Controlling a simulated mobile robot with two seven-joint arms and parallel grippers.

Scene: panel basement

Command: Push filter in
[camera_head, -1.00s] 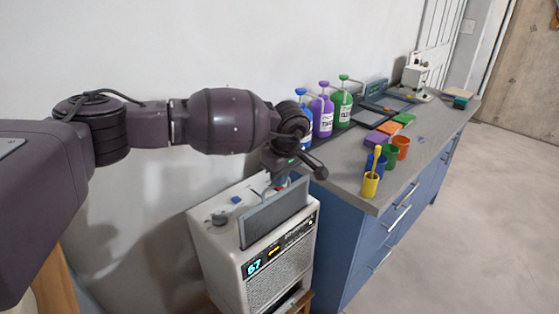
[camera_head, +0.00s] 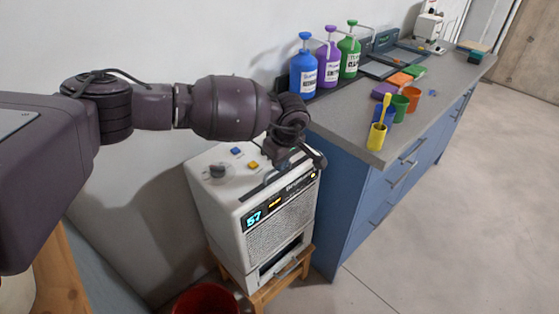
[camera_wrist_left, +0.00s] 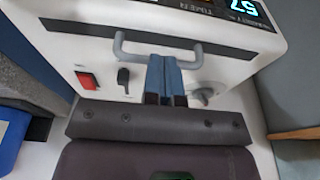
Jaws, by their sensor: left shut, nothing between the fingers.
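The filter (camera_head: 250,191) shows in the head view as a thin dark strip in the top of the white dehumidifier-like machine (camera_head: 222,208), almost level with the top. In the left wrist view the filter (camera_wrist_left: 75,31) is a dark strip with a grey U-shaped handle (camera_wrist_left: 132,56). My left gripper (camera_head: 290,165) is over the machine's top, pointing down. In the left wrist view its blue-grey fingers (camera_wrist_left: 164,72) are together with nothing between them, at the middle of the handle. Whether they touch the handle or filter is unclear. My right gripper is out of view.
The machine stands on a wooden stool (camera_head: 262,300) by the wall. A blue cabinet with a grey counter (camera_head: 345,130) stands close on the right, with pump bottles (camera_head: 303,75) and cups (camera_head: 377,137). Open floor lies to the right.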

